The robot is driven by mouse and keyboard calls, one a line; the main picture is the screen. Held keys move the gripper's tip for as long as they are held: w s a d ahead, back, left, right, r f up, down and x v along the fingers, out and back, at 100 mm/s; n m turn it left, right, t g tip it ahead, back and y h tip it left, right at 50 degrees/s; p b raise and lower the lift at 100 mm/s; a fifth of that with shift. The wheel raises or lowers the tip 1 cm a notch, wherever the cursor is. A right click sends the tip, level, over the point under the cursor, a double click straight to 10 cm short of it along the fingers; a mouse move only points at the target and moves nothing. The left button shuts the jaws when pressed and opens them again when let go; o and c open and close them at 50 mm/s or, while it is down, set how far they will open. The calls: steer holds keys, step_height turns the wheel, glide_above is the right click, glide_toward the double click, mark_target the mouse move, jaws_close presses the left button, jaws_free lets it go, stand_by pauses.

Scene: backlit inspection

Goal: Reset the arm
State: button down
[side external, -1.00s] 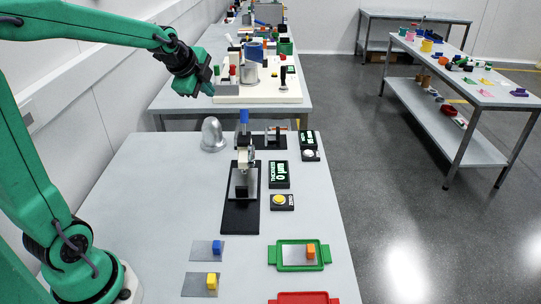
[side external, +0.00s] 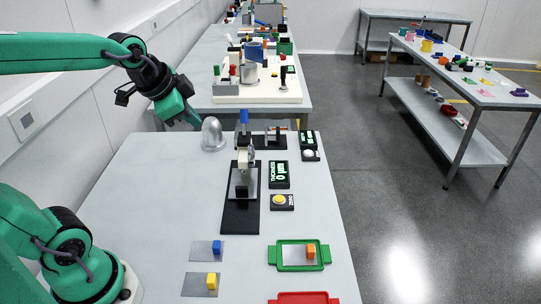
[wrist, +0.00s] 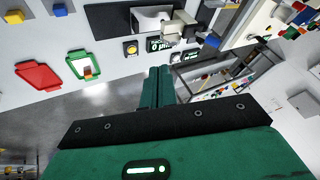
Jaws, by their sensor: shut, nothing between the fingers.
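My gripper (side external: 196,124) is green and hangs in the air at the back left of the table, close to the silver dome in the side view. Its fingers are shut together with nothing between them. It also shows in the wrist view (wrist: 160,72), with the fingers side by side. My arm reaches in from the left edge above the table. I cannot tell whether the fingertips touch the dome.
The silver dome (side external: 213,134) stands by the table's back. A black gauge stand (side external: 240,216), a yellow button (side external: 281,200), a blue cube (side external: 217,247), a yellow cube (side external: 212,281), a green tray (side external: 273,256) with an orange cube (side external: 311,251) and a red tray (side external: 303,297) occupy the middle and right.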

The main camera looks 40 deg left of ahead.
steer(key=s+d+f+n, duration=0.1)
steer(key=s+d+n, duration=0.1)
steer(key=s+n, duration=0.1)
steer(key=s+d+f+n+g+h, duration=0.1)
steer(key=s+d+n, duration=0.1)
steer(key=s, duration=0.4)
steer(key=shift+s+d+f+n, duration=0.2)
steer(key=shift+d+f+n, duration=0.15)
steer(key=shift+f+n, duration=0.05)
stand_by(0.4)
